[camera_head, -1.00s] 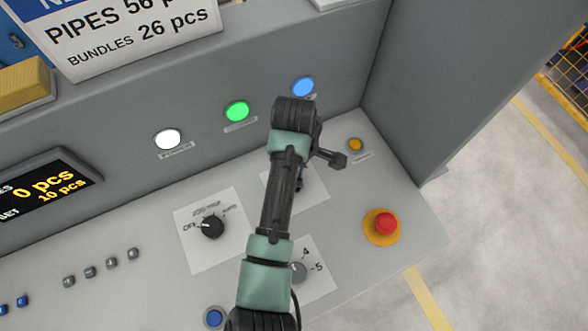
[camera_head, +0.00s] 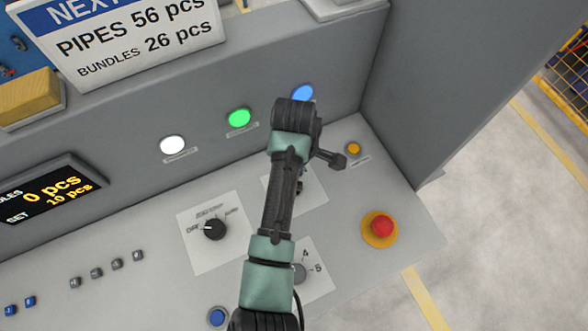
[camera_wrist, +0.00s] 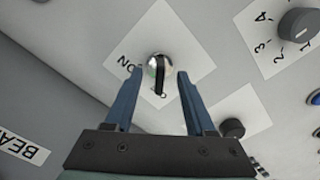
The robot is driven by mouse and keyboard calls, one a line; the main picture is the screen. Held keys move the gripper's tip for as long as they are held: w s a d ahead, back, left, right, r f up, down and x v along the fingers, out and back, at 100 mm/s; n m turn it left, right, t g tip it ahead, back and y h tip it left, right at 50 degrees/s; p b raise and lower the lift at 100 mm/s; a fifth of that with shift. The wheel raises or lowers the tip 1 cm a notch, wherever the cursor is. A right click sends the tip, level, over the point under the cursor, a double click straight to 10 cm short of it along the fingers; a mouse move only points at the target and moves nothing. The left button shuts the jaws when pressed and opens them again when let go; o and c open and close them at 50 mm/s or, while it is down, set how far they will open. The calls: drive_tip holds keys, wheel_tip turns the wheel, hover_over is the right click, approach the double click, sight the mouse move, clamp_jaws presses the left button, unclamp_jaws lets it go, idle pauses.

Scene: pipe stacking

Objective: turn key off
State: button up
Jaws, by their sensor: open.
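In the wrist view, a round silver key switch (camera_wrist: 152,69) with a dark key (camera_wrist: 159,76) sits on a white label plate (camera_wrist: 174,33). The key stands nearly upright in the picture. "ON" is printed to its left, and lettering below is partly hidden by the key. My gripper (camera_wrist: 160,72) is open, with one blue finger on each side of the key and visible gaps to it.
A black selector knob (camera_head: 215,230) is left of the arm, and a numbered dial (camera_head: 299,272) is close beside it. A red emergency button (camera_head: 382,226) and an amber button (camera_head: 353,148) are on the right. A vertical wall with lit lamps (camera_head: 239,118) rises behind.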

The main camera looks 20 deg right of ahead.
drive_tip(key=shift+r+p, duration=2.6)
